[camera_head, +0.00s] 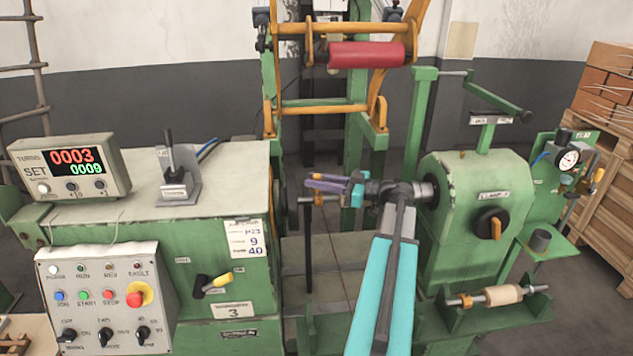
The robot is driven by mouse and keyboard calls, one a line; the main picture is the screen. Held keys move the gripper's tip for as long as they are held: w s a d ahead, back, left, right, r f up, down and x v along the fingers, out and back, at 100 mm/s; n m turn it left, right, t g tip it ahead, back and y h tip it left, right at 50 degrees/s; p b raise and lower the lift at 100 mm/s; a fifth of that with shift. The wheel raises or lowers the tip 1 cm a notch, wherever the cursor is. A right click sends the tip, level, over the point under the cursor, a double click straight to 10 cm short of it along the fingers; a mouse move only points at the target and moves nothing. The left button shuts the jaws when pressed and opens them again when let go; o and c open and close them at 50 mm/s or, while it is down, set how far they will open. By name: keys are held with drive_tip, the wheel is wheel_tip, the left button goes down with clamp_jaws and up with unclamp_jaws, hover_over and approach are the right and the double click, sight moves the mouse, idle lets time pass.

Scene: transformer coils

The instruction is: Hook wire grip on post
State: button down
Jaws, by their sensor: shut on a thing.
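My gripper (325,185) reaches leftward over the gap between the two green machine halves. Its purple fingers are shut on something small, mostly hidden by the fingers. A small orange-brown piece (319,200) shows just below the fingertips; it may be the wire grip, but I cannot tell for sure. A thin dark upright post (308,245) with a short crossbar at its top stands just under the fingertips. The orange-brown piece appears at that crossbar; whether they touch, I cannot tell. No wire can be made out at the fingers.
A green headstock (475,205) with a chuck stands close to the right of my wrist. A grey-topped green cabinet (105,185) with a counter display (70,168) stands left. An orange frame (270,85) holding a red roll (367,55) rises behind.

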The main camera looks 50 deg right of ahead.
drive_tip(key=c, duration=1.5)
unclamp_jaws()
drive_tip(key=b+v, duration=0.4)
drive_tip(key=v, duration=1)
